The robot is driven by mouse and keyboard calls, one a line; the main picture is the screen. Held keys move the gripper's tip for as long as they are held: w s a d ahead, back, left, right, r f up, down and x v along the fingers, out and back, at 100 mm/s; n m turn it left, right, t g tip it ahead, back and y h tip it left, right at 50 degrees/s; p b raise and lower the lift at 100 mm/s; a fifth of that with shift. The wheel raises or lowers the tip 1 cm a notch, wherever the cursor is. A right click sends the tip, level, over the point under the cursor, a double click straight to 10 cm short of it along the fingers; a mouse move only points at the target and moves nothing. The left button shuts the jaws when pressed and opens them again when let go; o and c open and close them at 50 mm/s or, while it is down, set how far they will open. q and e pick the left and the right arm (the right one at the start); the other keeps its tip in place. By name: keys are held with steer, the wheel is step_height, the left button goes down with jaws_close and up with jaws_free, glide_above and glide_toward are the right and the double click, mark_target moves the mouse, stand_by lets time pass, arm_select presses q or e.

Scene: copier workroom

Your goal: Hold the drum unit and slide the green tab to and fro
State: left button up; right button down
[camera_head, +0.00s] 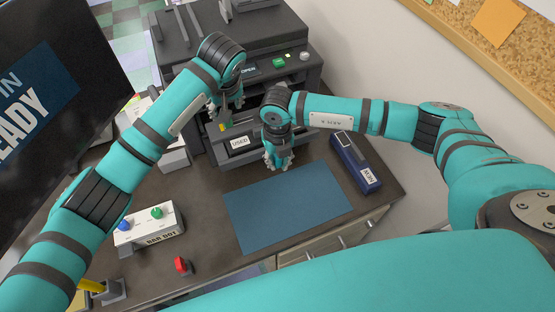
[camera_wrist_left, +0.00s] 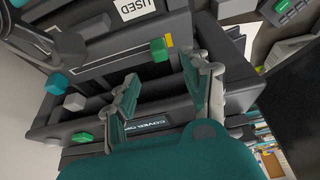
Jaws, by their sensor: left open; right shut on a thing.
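The dark drum unit with a "USED" label (camera_head: 239,142) sits at the front of the copier. My right gripper (camera_head: 279,158) is shut on its right end, and its fingers hide that part. In the left wrist view, the green tab (camera_wrist_left: 159,50) is a small block beside a yellow mark (camera_wrist_left: 169,40) on the unit's edge. My left gripper (camera_head: 228,108) is open above the left part of the unit. In its wrist view, the two fingers (camera_wrist_left: 164,75) are spread, with the green tab showing in the gap near the tips. I cannot tell whether they touch it.
The dark copier (camera_head: 270,28) stands behind, its display reading "COVER OPEN" (camera_wrist_left: 152,123). A blue mat (camera_head: 288,208) lies empty in front. A dark blue unit labelled "NEW" (camera_head: 356,162) lies at right. A white button box (camera_head: 149,232) and a red piece (camera_head: 182,265) are at left.

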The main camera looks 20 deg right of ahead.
arm_select(q)
steer(key=shift+x, duration=4.35)
jaws_close()
jaws_free()
steer(key=shift+r, duration=0.1)
